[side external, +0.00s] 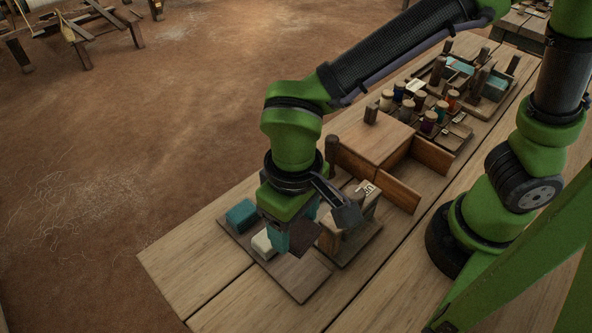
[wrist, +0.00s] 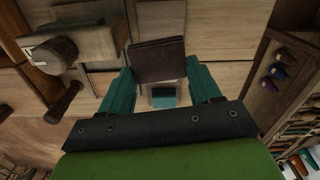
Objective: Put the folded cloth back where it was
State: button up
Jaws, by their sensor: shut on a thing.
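A dark brown folded cloth (wrist: 158,58) is held between the two teal fingers of my gripper (wrist: 160,68). In the side external view the cloth (side external: 305,235) shows partly behind a finger of my gripper (side external: 290,240), over a flat wooden board (side external: 301,277). I cannot tell how much gap there is below the cloth. A teal folded cloth (side external: 241,214) and a cream folded cloth (side external: 262,243) lie on the board to the left of my gripper. The near right part of the board is bare.
A wooden block stand with a white label (side external: 366,187) is close on the right of my gripper. Behind it are a wooden box (side external: 374,140) and a rack of coloured spools (side external: 430,118). The near table corner (side external: 175,265) is clear.

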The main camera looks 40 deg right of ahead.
aim_at(296, 268)
jog(key=shift+s+a+f+m, duration=0.1)
jog(key=shift+s+a+m, duration=0.1)
jog(key=shift+s+m, duration=0.15)
jog(key=shift+m, duration=0.25)
notch_tip(296, 268, down, 10)
jog(key=shift+f, duration=0.1)
jog(key=o, duration=0.8)
jog(key=shift+o, duration=0.2)
